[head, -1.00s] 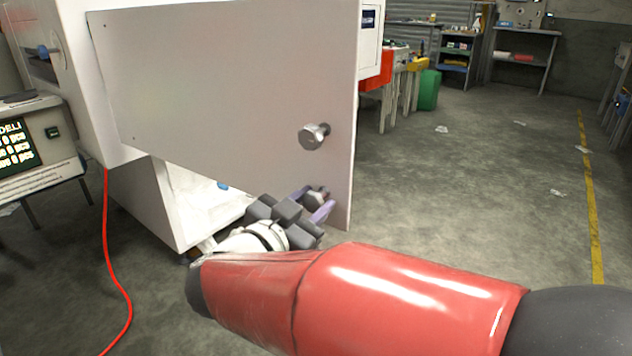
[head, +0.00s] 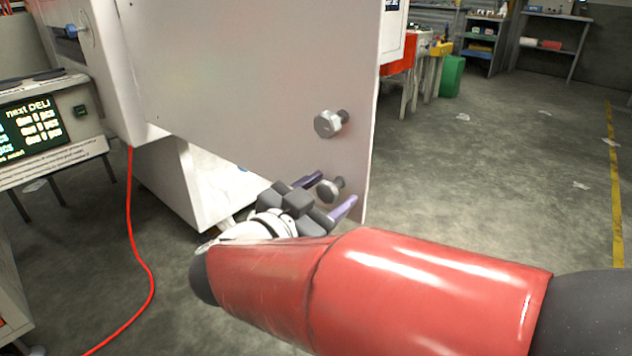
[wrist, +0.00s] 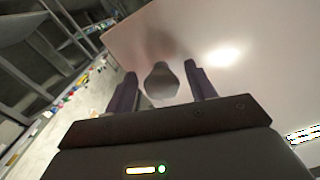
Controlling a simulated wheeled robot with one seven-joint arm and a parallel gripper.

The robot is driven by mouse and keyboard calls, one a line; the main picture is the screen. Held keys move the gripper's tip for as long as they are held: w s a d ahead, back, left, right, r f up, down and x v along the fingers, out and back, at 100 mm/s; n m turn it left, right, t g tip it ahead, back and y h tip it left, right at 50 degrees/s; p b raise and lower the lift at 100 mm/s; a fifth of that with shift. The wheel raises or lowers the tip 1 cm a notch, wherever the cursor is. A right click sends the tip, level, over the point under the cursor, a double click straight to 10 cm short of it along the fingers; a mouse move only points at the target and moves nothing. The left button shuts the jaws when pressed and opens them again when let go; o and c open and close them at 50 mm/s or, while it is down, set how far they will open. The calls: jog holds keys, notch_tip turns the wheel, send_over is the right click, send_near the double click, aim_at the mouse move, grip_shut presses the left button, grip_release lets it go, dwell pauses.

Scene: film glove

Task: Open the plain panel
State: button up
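The plain panel (head: 240,70) is a large, flat, light grey plate on the front of a white machine. Its right part stands out past the machine body, with floor visible beyond its right edge. It carries two metal knobs near that edge, an upper knob (head: 328,123) and a lower knob (head: 328,190). My gripper (head: 325,193) is open at the lower knob, with one purple finger on each side. In the wrist view the lower knob (wrist: 162,82) sits between the spread fingers, with a visible gap on both sides. The panel's back is hidden.
A display unit (head: 45,130) stands at the left, and a red cable (head: 134,230) runs along the floor beside the machine. A green bin (head: 453,77) and shelves (head: 482,40) are at the back. The floor to the right is mostly clear.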

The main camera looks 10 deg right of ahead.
jog(key=shift+a, duration=0.1)
jog(key=v, duration=0.7)
jog(key=shift+s+a+b, duration=0.25)
jog(key=shift+s+b, duration=0.05)
jog(key=shift+b, duration=0.1)
